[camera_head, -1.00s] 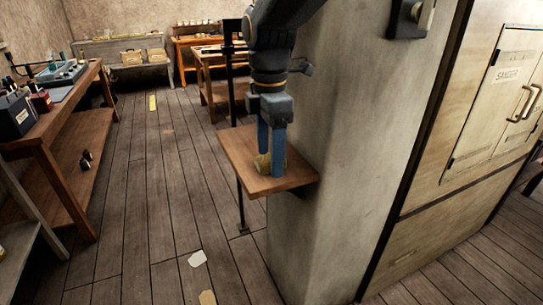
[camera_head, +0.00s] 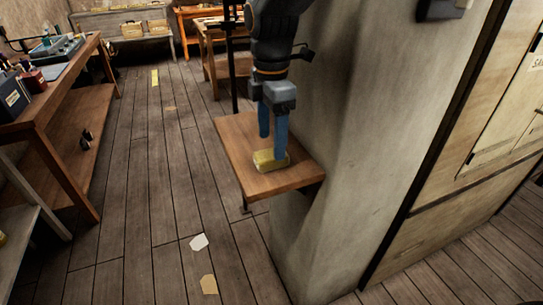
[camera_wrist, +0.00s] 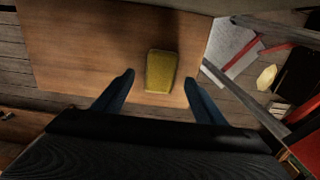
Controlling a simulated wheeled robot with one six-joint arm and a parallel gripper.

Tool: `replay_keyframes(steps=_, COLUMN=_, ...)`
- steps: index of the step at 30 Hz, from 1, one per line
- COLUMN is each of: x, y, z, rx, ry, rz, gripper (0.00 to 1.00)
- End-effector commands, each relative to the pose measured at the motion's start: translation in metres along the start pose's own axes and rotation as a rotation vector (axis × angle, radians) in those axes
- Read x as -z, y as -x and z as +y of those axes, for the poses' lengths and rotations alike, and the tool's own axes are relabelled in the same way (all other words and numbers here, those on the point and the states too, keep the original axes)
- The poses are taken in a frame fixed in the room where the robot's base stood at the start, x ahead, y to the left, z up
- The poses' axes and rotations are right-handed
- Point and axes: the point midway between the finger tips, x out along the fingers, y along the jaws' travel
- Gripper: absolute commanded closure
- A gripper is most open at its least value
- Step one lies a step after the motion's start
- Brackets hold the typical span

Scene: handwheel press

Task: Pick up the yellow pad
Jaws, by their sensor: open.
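The yellow pad (camera_head: 268,161) lies on a small wooden shelf (camera_head: 238,130) fixed to the side of a grey pillar. My gripper (camera_head: 273,148) is above the shelf, pointing down, with its two blue fingers apart. In the head view one finger stands close to the pad and partly covers it. In the wrist view the pad (camera_wrist: 160,71) lies flat on the wood, beyond the fingertips and roughly centred between them. Nothing is between the fingers of my gripper (camera_wrist: 157,84). I cannot tell whether a finger touches the pad.
The grey pillar (camera_head: 360,130) rises directly right of the shelf. A workbench (camera_head: 60,90) with boxes and tools stands at the left. Paper scraps (camera_head: 199,242) lie on the plank floor. The floor between bench and shelf is mostly clear.

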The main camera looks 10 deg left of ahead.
Motion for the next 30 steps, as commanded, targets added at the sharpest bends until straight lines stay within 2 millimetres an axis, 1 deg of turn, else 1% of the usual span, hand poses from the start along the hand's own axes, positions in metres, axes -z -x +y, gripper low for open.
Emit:
replay_keyframes(steps=6, x=0.001, y=-0.030, z=-0.002, rx=0.004, ry=-0.002, rz=0.000, gripper=0.35)
replay_keyframes(steps=9, x=0.001, y=-0.040, z=-0.002, rx=0.003, ry=-0.002, rz=0.000, gripper=0.35)
replay_keyframes(steps=12, x=0.000, y=-0.044, z=-0.002, rx=0.002, ry=-0.002, rz=0.000, gripper=0.35)
replay_keyframes(steps=17, x=0.000, y=-0.044, z=-0.002, rx=0.000, ry=-0.002, rz=0.000, gripper=0.35)
replay_keyframes(steps=18, x=0.000, y=-0.044, z=-0.001, rx=0.001, ry=-0.002, rz=0.000, gripper=0.37)
replay_keyframes(steps=20, x=0.000, y=-0.044, z=-0.001, rx=0.001, ry=-0.002, rz=0.000, gripper=0.47)
replay_keyframes(steps=24, x=0.000, y=-0.044, z=-0.001, rx=0.001, ry=-0.002, rz=0.000, gripper=0.71)
replay_keyframes(steps=26, x=0.000, y=-0.044, z=-0.001, rx=0.001, ry=-0.002, rz=0.000, gripper=0.79)
replay_keyframes(steps=30, x=0.000, y=-0.044, z=-0.001, rx=0.000, ry=-0.002, rz=0.000, gripper=0.80)
